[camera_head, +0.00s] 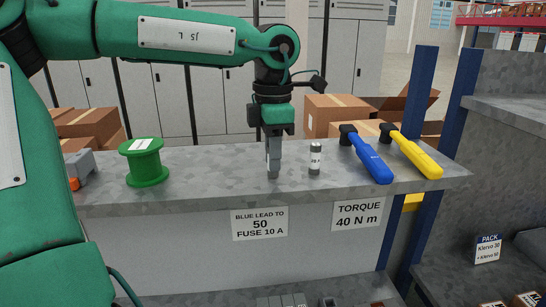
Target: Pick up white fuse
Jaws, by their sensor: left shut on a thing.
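My left gripper (273,160) points straight down over the grey bench top. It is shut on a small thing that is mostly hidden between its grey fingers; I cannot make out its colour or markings. The fingertips are at or just above the bench surface. A small upright grey-and-white cylinder (315,159), which looks like a fuse, stands just right of the gripper, apart from it. Its marking is too small to read. My right gripper is not in view.
A green spool (144,163) and a grey-orange tool (79,169) are at the left. A blue-handled tool (370,158) and a yellow-handled one (416,156) lie at the right. Signs (259,224) hang below the front edge. Blue posts (413,130) stand right of the bench.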

